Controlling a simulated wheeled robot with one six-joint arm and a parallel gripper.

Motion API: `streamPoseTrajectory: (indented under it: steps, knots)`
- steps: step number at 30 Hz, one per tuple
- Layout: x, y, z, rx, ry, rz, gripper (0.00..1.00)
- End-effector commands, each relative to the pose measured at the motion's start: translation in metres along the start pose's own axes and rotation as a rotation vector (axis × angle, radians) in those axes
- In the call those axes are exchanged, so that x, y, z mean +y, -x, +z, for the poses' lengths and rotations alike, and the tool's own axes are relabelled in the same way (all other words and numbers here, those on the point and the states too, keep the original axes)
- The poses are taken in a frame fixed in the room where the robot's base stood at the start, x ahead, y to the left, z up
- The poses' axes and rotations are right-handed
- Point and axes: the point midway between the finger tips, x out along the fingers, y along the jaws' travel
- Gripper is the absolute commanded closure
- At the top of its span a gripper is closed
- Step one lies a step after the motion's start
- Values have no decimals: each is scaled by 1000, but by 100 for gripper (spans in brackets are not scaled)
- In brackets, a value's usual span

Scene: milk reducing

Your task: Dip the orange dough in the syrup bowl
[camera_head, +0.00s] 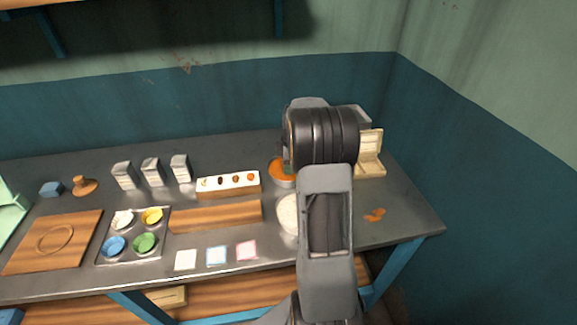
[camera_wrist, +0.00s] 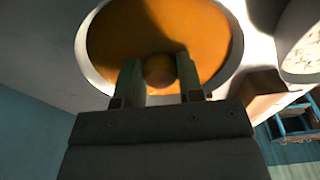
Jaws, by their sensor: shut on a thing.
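My gripper (camera_wrist: 160,80) is shut on a round orange-brown dough ball (camera_wrist: 159,71), which sits between its two fingertips in the wrist view. The fingers and dough are over the syrup bowl (camera_wrist: 235,62), a pale-rimmed bowl filled with orange syrup. Whether the dough touches the syrup cannot be told. In the head view the syrup bowl (camera_head: 282,181) stands right of the middle of the counter. My arm partly covers it there and hides the dough.
A bowl with pale contents (camera_head: 287,214) stands just in front of the syrup bowl, partly behind my arm. A white holder (camera_head: 228,192) with small balls is to the left.

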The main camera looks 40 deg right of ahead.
Motion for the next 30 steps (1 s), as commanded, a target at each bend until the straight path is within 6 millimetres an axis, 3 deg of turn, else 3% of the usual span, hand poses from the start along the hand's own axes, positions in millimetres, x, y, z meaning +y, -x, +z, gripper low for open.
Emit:
streamPoseTrajectory:
  steps: [21,30]
  knots:
    - [0,47,-6,0,0,1,91]
    - [0,49,-6,0,0,1,91]
